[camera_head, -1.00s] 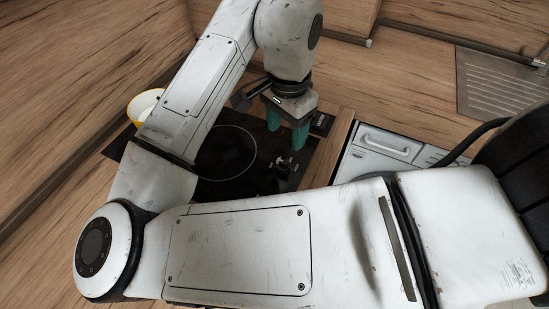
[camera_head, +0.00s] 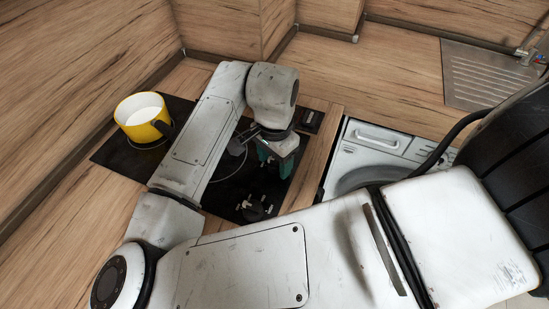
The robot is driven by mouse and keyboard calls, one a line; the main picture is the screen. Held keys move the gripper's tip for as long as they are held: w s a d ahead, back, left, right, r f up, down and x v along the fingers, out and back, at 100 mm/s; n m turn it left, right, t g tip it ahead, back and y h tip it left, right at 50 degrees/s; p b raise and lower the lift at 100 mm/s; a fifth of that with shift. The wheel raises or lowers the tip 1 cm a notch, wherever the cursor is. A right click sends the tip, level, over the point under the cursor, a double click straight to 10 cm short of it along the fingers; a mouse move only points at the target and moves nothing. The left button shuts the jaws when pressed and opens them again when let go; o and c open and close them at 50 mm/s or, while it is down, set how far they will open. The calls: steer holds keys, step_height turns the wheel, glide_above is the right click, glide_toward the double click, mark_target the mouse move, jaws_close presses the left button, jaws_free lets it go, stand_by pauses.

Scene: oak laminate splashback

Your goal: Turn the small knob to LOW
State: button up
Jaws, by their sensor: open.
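The black hob (camera_head: 226,192) lies in the counter, partly hidden behind my arm. Dark knobs with pale parts (camera_head: 252,208) stand near its front edge. They are small in the picture, so I cannot tell which is the small knob, read a LOW mark or see where a knob points. My gripper (camera_head: 277,168), with green fingers, hangs over the right part of the hob, beyond the knobs in the picture. It is open, apart from the knobs, and nothing shows between its fingers.
A yellow pot (camera_head: 141,127) with pale contents stands on the hob's far left. A small dark object (camera_head: 311,120) sits by the right edge. A white washing machine (camera_head: 377,147) is right of the counter. A ridged metal drainer (camera_head: 488,77) is at the upper right.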

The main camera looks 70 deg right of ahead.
steer(key=c, duration=1)
steer(key=shift+c, duration=0.2)
steer(key=shift+m, duration=0.4)
steer(key=m+b, duration=0.1)
steer(key=m, duration=0.2)
steer(key=shift+f+m+b, duration=0.1)
steer(key=shift+m+b, duration=0.3)
steer(key=m+b, duration=0.1)
steer(key=m, duration=0.3)
steer(key=shift+m+b, duration=0.35)
steer(key=shift+m, duration=0.35)
steer(key=o, duration=1)
